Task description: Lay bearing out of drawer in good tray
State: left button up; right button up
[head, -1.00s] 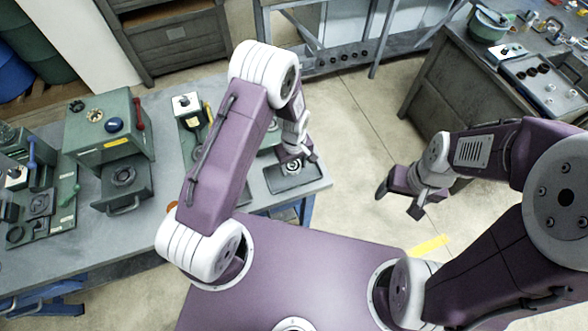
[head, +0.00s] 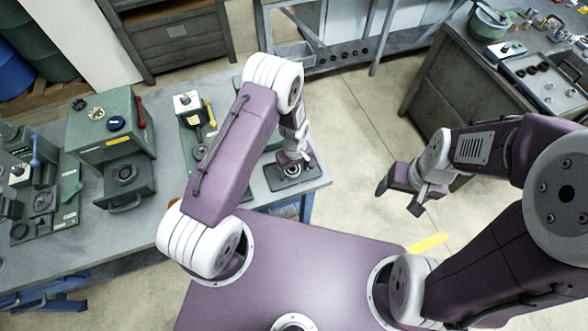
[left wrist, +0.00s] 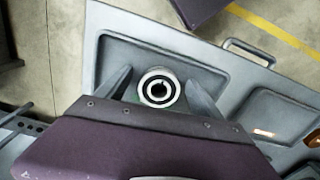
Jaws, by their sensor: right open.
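The bearing (left wrist: 159,90), a pale metal ring with a dark inner band, lies flat in a grey shallow tray (left wrist: 108,48) in the left wrist view. My left gripper (left wrist: 160,78) has its two fingers on either side of the bearing, with narrow gaps showing, so it looks open. In the head view my left gripper (head: 292,168) is low over the dark tray (head: 312,178) at the table's right end and hides the bearing. The drawer (head: 125,185) of the green machine is pulled out, with a dark round seat in it. My right gripper (head: 398,199) is open and empty over the floor.
The green machine (head: 108,120) stands on the grey table (head: 165,225). A second recessed tray (left wrist: 285,115) with a small orange label lies beside the first. A board with a yellow-handled tool (head: 210,113) is left of my left gripper. A dark workbench (head: 440,85) stands at right.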

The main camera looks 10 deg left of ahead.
pick_arm(q)
jog(key=shift+r, duration=0.1)
dwell(0.3)
jog(key=shift+r, duration=0.25)
jog(key=s+a+r+m+b, duration=0.1)
jog(key=s+a+r+m, duration=0.15)
jog(key=r, duration=0.65)
jog(key=s+a+r+m+b, duration=0.15)
jog(key=s+r, duration=0.25)
jog(key=r, duration=0.5)
jog(key=s+a+r+m+t, duration=0.1)
jog(key=s+a+r+m, duration=0.1)
jog(key=s+a+m, duration=0.3)
notch_tip(320, 180, down, 7)
jog(key=d+n+b, duration=0.1)
jog(key=d+b, duration=0.1)
jog(key=b, duration=0.5)
jog(key=shift+s+d+f, duration=0.15)
jog(key=shift+s+d, duration=0.05)
jog(key=shift+s, duration=0.15)
